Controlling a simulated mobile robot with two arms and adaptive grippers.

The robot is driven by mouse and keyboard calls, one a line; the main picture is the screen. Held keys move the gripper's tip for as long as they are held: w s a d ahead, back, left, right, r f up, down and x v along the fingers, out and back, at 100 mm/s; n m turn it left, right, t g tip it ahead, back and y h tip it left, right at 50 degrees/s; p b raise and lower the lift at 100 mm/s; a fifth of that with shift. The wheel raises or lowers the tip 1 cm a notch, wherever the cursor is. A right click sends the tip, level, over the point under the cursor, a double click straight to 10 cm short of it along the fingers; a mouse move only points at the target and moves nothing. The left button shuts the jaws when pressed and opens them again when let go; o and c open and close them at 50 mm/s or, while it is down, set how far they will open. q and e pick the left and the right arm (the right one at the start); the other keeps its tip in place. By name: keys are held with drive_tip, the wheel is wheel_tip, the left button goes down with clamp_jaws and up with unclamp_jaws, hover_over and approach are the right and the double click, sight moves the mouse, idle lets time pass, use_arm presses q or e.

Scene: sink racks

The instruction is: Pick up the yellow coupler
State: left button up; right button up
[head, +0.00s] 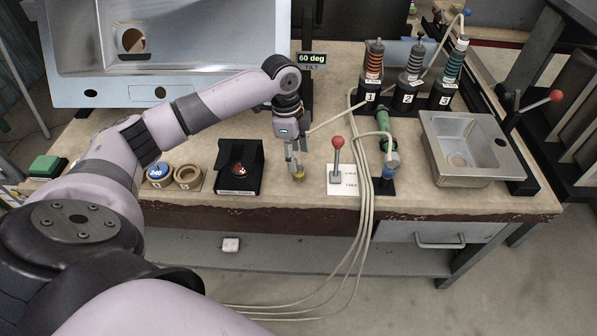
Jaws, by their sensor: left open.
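A small brass-yellow piece, which looks like the yellow coupler (299,177), shows at the fingertips of my left gripper (294,168). My left arm comes in from the left and the gripper points down over the middle of the bench. The gripper is open, with its fingers right at the yellow piece. The fingers hide part of it, and I cannot tell whether they touch it or what it rests on. My right gripper is not in view.
A red-knobbed lever (338,146) stands just right of the gripper, beside hanging hoses (366,200). A black box with a red button (239,170) is to its left. Numbered holders (409,93) and a small sink (467,172) are right. A large tilted sink (195,88) stands behind.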

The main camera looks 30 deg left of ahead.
sight(298, 167)
use_arm(q)
drive_tip(key=f, duration=0.6)
drive_tip(key=shift+w+d+f+p, duration=0.15)
drive_tip(key=shift+d+f+p, duration=0.15)
drive_tip(key=shift+d, duration=0.1)
drive_tip(key=shift+r, duration=0.1)
clamp_jaws()
drive_tip(key=shift+r, duration=0.1)
wheel_tip(298, 167, up, 20)
idle(0.6)
